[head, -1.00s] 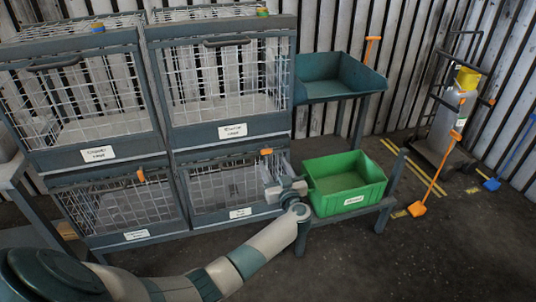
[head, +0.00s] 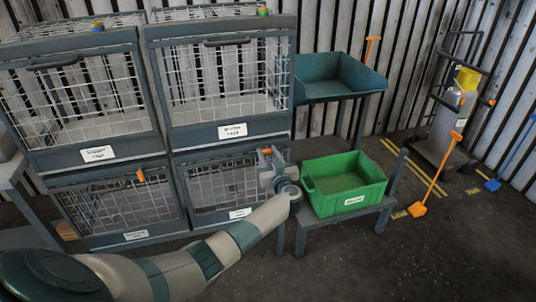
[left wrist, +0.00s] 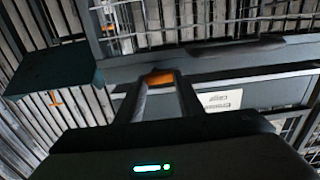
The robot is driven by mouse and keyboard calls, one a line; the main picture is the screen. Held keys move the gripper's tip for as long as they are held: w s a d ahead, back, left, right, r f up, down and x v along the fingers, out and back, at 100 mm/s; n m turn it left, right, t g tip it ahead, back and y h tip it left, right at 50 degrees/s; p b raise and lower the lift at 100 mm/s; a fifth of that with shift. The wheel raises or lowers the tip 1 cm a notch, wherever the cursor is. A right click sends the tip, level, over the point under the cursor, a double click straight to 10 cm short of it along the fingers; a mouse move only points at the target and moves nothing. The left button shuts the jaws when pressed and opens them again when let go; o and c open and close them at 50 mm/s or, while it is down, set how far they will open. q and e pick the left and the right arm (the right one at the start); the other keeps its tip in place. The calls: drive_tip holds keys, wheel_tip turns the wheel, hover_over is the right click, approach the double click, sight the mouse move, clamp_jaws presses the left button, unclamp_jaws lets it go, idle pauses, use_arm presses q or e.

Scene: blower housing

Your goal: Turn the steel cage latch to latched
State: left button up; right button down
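The lower right cage (head: 222,184) has a grey frame, wire mesh and a white label whose print is too small to read surely. An orange latch handle (head: 266,151) sits at its top right edge, partly covered by my left gripper (head: 266,158). In the left wrist view the orange handle (left wrist: 159,78) shows at the far end of the gap between the two fingers of my left gripper (left wrist: 158,88). The fingers stand apart; whether they touch the handle cannot be told. My right gripper is not in view.
A lower left cage (head: 120,204) has its own orange latch (head: 141,175). Two cages stand above. A green bin (head: 345,184) on a low stand is just right of my gripper. A teal tray (head: 340,78) stands behind it. Floor at front right is clear.

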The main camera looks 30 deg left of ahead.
use_arm(q)
drive_tip(key=c, duration=0.4)
